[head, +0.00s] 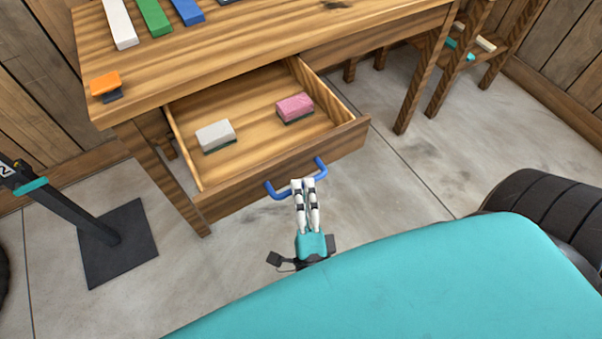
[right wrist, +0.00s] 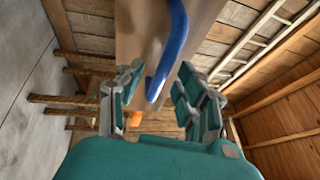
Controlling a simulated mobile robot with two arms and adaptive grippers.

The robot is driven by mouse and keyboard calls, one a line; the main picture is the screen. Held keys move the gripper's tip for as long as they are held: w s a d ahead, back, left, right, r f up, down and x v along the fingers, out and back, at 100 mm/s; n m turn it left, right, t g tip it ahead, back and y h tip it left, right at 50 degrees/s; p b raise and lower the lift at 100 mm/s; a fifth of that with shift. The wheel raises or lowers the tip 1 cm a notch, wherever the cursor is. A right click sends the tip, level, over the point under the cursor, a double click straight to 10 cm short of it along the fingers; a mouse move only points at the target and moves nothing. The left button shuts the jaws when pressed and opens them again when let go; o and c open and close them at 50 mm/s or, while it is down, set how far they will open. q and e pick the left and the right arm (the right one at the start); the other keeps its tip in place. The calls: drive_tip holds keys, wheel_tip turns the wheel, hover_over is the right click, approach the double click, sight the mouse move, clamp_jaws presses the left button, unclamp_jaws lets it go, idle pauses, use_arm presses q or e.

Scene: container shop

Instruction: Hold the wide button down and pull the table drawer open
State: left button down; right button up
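The table drawer (head: 347,137) is pulled well out from under the wooden table (head: 215,65). Its blue handle (head: 279,193) is on the drawer front. My right gripper (head: 304,181) is at the handle. In the right wrist view, the handle (right wrist: 174,50) runs between the two fingers, with gaps showing beside it, so the gripper looks open around it. An orange wide button (head: 105,83) on a dark base sits at the table's left front corner. Nothing is seen resting on it. My left gripper is not in view.
A grey-white block (head: 215,135) and a pink block (head: 294,106) lie in the drawer. White (head: 120,25), green (head: 154,17) and blue (head: 187,10) bars lie on the table. A black stand (head: 115,240) is at left, a wooden rack (head: 452,60) at right. Floor right of the drawer is clear.

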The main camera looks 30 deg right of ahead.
drive_tip(key=v, duration=1)
drive_tip(key=shift+w+f, duration=0.1)
drive_tip(key=shift+w, duration=0.05)
